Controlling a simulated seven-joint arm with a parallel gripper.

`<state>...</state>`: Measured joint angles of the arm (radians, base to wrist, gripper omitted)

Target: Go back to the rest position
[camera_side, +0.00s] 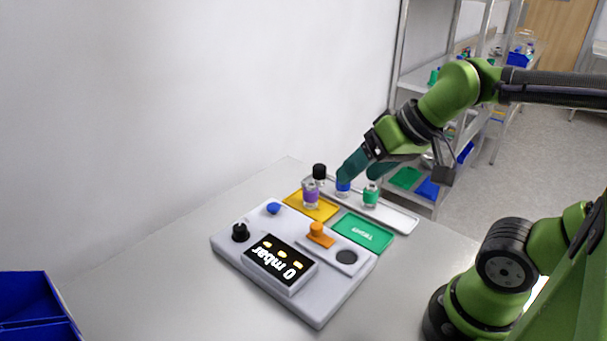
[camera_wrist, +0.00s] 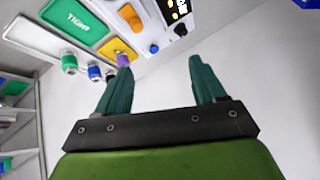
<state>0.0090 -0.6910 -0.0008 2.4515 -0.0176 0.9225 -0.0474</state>
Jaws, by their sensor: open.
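My gripper (camera_side: 366,166) is open and empty, above the back of the table near the bottles. In the wrist view its two teal fingers (camera_wrist: 162,75) stand wide apart with nothing between them. A purple bottle (camera_side: 311,194) stands on the yellow pad (camera_side: 326,211). A black-capped bottle (camera_side: 319,172), a blue bottle (camera_side: 343,188) and a green bottle (camera_side: 371,194) stand at the white tray (camera_side: 398,218). In the side view a finger partly covers the blue bottle; I cannot tell whether they touch.
A grey console (camera_side: 320,312) with a "0 mbar" display (camera_side: 280,262), knobs and an orange handle (camera_side: 320,235) sits on the table. The green "TIGHT" pad (camera_side: 362,233) lies behind it. Blue bins (camera_side: 35,300) are at lower left. Metal shelves stand behind. The table's left part is clear.

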